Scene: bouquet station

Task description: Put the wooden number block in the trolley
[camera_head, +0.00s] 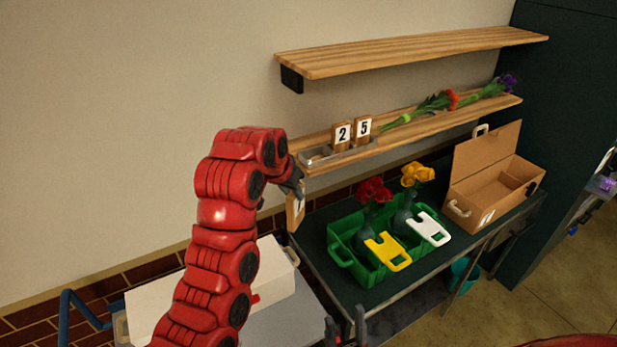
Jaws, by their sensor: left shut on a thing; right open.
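The wooden number block (295,212) hangs upright in my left gripper (293,188), which is shut on it. The gripper is in front of the left end of the lower shelf, left of the dark table. A trolley (290,322) with a grey top and a blue handle (80,310) stands at the lower left, partly hidden by my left arm. My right gripper (347,333) is open and empty at the bottom edge, only its fingertips showing.
A white box (268,275) takes up part of the trolley. Blocks "2" (342,134) and "5" (362,129) stand in a tray (338,153) on the lower shelf. A green crate (345,245) with flowers and a cardboard box (490,205) stand on the table.

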